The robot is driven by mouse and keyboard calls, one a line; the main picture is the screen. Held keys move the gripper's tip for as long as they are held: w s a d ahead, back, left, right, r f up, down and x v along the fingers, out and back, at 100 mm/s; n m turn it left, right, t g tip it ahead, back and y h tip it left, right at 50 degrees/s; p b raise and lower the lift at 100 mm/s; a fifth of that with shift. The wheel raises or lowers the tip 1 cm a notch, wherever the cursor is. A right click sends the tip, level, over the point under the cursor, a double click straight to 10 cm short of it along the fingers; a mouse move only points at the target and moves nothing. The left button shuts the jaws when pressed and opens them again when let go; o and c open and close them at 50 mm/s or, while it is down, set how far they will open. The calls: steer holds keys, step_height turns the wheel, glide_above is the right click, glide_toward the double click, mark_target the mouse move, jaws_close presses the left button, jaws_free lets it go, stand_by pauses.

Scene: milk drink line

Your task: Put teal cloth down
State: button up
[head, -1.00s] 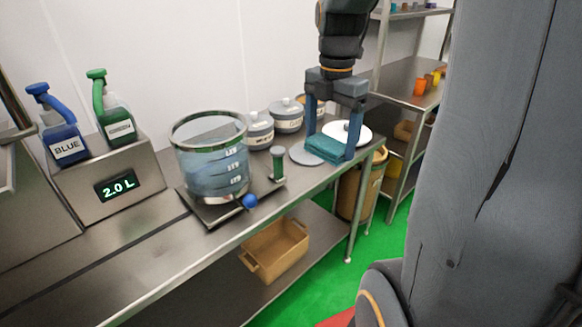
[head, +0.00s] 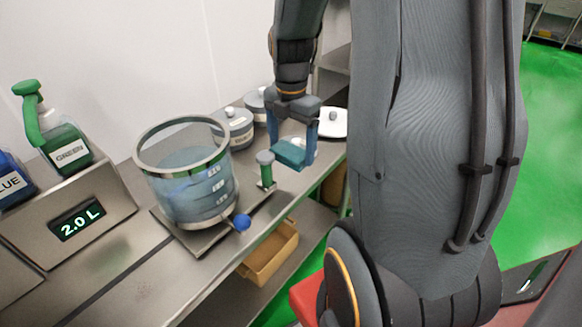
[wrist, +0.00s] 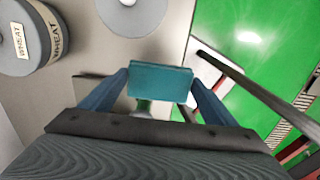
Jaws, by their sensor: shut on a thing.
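The teal cloth (head: 291,153) is a small folded block held between the two blue fingers of my gripper (head: 292,150). In the wrist view the cloth (wrist: 160,82) spans the gap between the fingers, and my gripper (wrist: 160,88) is shut on it. The cloth appears to be above the steel counter (head: 112,262), near its front edge, just beyond a green-handled post (head: 265,168). In the wrist view the green post is partly hidden beneath the cloth.
A clear measuring vessel (head: 190,190) with a blue-knobbed tap (head: 242,222) stands left of the gripper. Lidded pots (head: 236,128) stand behind it. A grey disc (wrist: 132,12) lies on the counter. A tan bin (head: 270,252) sits on the lower shelf.

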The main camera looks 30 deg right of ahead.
mark_target(292, 150)
steer(key=shift+f+p, duration=0.55)
steer(key=shift+f, duration=3.5)
steer(key=shift+f, duration=0.1)
steer(key=o, duration=1.1)
step_height(292, 150, up, 12)
steer(key=shift+r+b, duration=0.15)
steer(key=shift+b, duration=0.9)
steer(key=shift+s, duration=0.1)
